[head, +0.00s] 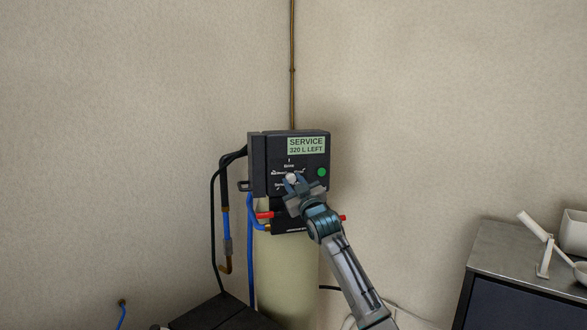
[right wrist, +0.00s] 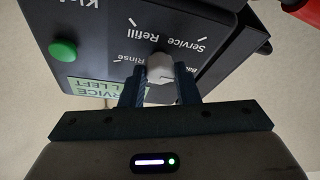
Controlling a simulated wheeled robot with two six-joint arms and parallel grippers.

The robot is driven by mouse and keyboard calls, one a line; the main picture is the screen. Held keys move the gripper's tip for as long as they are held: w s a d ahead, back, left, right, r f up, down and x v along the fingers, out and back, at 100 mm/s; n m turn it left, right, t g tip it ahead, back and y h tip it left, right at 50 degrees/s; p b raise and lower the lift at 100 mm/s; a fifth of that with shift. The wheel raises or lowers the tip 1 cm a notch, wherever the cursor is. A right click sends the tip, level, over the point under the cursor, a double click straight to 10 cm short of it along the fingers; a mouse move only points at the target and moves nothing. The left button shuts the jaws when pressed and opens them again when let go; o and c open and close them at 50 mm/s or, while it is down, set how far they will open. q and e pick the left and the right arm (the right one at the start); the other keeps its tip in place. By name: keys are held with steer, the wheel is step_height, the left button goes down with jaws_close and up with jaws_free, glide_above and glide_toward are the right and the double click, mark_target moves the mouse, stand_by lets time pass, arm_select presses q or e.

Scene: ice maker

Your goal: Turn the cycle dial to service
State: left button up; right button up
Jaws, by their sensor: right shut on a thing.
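The cycle dial (head: 291,178) is a small pale knob on the front of a dark control box (head: 257,165), with printed labels around it. In the right wrist view the dial (right wrist: 160,66) sits between my fingers, near the words Service, Refill and Rinse. I cannot tell which mark it points at. The display (head: 306,146) reads "SERVICE 320 L LEFT". My right gripper (head: 292,184) is shut on the dial, and it also shows in the right wrist view (right wrist: 160,80). It hides part of the lower labels. My left gripper is not in view.
A green button (head: 322,172) is right of the dial. Red handles (head: 264,215) stick out below the box, above a pale tank (head: 284,275). Black and blue hoses (head: 226,220) hang at its left. A metal-topped cabinet (head: 500,250) stands at the right.

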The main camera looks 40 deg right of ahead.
steer(key=shift+d+r+n+y+p, duration=0.1)
steer(key=shift+n+y+p, duration=0.4)
steer(key=shift+n, duration=0.6)
steer(key=shift+n+y+b, duration=0.3)
steer(key=shift+n, duration=0.2)
steer(key=n+b, duration=0.1)
steer(key=n+y+b, duration=0.1)
steer(key=n+b, duration=0.1)
steer(key=n, duration=0.1)
steer(key=shift+d+f+g+y+b, duration=0.1)
steer(key=shift+f+g+y+b, duration=0.2)
steer(key=shift+g+y+b, duration=0.1)
steer(key=shift+r+n+b, duration=0.1)
steer(key=shift+n+b, duration=0.25)
steer(key=shift+n, duration=0.25)
steer(key=shift+r+n+g+y+b, duration=0.15)
steer(key=shift+n+g+y+b, duration=0.3)
steer(key=shift+n, duration=0.35)
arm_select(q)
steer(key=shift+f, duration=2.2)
arm_select(e)
steer(key=shift+r+n+g, duration=0.1)
steer(key=shift+n+g, duration=0.15)
steer(key=shift+n, duration=0.75)
arm_select(q)
steer(key=shift+b, duration=0.3)
arm_select(e)
steer(key=shift+n+y, duration=0.25)
steer(key=shift+n, duration=0.05)
